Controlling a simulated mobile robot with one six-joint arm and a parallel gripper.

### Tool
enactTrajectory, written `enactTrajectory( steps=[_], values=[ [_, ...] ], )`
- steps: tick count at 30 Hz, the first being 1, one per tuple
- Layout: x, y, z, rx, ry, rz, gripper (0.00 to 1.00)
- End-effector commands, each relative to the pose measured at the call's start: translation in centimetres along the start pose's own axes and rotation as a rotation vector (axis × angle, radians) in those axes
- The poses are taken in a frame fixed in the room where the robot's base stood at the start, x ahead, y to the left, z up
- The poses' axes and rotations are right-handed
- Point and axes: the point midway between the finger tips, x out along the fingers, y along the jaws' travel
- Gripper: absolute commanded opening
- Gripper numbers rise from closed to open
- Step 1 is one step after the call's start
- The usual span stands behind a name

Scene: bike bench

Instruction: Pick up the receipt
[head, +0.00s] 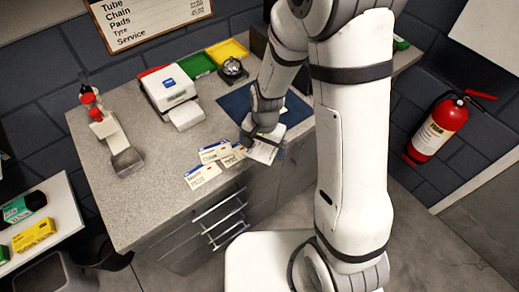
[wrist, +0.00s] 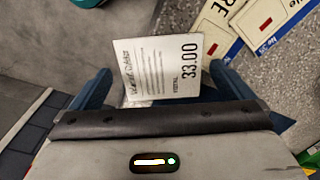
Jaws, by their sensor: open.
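The receipt (wrist: 160,66) is a white paper slip with print and "33.00" on it. It lies in the middle of the wrist view, in front of and between the two blue fingers of my gripper (wrist: 162,88). The fingers stand wide apart, and I see no grip on the paper. In the head view the receipt (head: 262,152) shows as a white slip at the counter's front edge, just under my gripper (head: 264,138). My gripper hides part of it there. I cannot tell how far it reaches past the edge.
Printed cards (head: 201,175) lie left of the receipt on the grey counter (head: 160,205). A blue mat (head: 238,102) is behind my gripper. A white receipt printer (head: 168,88), green tray (head: 198,65) and yellow tray (head: 226,52) stand farther back. Drawer handles (head: 222,222) stick out below.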

Motion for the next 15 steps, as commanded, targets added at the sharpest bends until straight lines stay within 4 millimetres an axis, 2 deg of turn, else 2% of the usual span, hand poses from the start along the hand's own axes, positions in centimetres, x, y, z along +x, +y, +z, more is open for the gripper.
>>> enactTrajectory(
  steps=[4, 15],
  values=[
    [0.16, 0.02, -0.02, 0.000, 0.000, 0.000, 0.98],
    [0.15, 0.08, -0.01, 0.001, -0.001, 0.001, 0.68]
  ],
)
